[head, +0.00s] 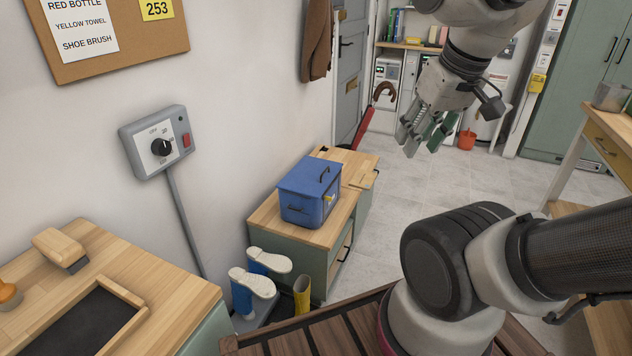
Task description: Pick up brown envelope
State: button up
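I see no brown envelope in the head view. My gripper (422,146) hangs in the air at the upper right, fingers pointing down. Its fingers stand apart with bare floor showing between them, and I see nothing held.
A blue box (310,192) stands on a low wooden-topped cabinet (334,228) against the wall. A bench (178,283) with a brush (60,248) is at lower left. A wooden table (612,128) stands at right. Tiled floor (440,185) is clear between.

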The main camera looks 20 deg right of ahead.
aim_at(365, 179)
jog(key=j+z, duration=0.1)
jog(key=z, duration=0.3)
jog(key=j+z, duration=0.1)
jog(key=z, duration=0.3)
jog(key=i+l+u, duration=0.15)
jog(key=i+l, duration=0.15)
jog(key=i+l+u, duration=0.1)
jog(key=i+l, duration=0.25)
jog(key=i+l+u, duration=0.15)
jog(key=i+l, duration=0.15)
jog(key=i+l+u, duration=0.15)
jog(key=l, duration=0.3)
jog(key=i+l+u, duration=0.1)
jog(key=i+l, duration=0.25)
jog(key=i+l+u, duration=0.15)
jog(key=l, duration=0.4)
jog(key=i+u, duration=0.1)
jog(key=u, duration=2.7)
jog(key=z, duration=0.6)
jog(key=l+z, duration=0.1)
jog(key=z, duration=0.35)
jog(key=l+z, duration=0.2)
jog(key=z, duration=0.3)
jog(key=l+z, duration=0.15)
jog(key=z, duration=0.3)
jog(key=l+z, duration=0.15)
jog(key=z, duration=0.3)
jog(key=k+l, duration=0.05)
